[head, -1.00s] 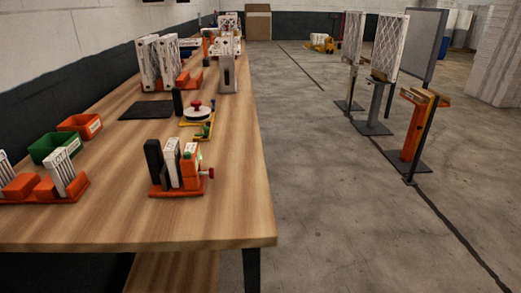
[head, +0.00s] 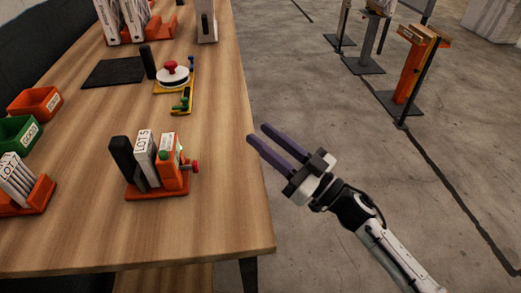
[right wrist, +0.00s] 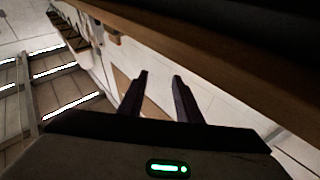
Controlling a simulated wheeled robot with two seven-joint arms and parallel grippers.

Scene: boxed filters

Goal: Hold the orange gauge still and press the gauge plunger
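The orange gauge (head: 168,170) stands at the right end of an orange base (head: 158,195) on the wooden table, in the head view. A red plunger knob (head: 194,167) sticks out from its right side, and a green part shows near its top. A white box marked LOT (head: 145,155) and a black block (head: 121,160) stand to its left. My right gripper (head: 257,133) is open and empty, to the right of the gauge and apart from it, near the table's right edge. Its two separated fingers also show in the right wrist view (right wrist: 160,78). My left gripper is not in view.
The table (head: 90,240) is clear in front of the gauge. Behind it are a yellow fixture with a red-knobbed white disc (head: 173,80) and a black mat (head: 113,72). Green (head: 17,135) and orange (head: 36,102) bins stand left. Stands occupy the floor at right.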

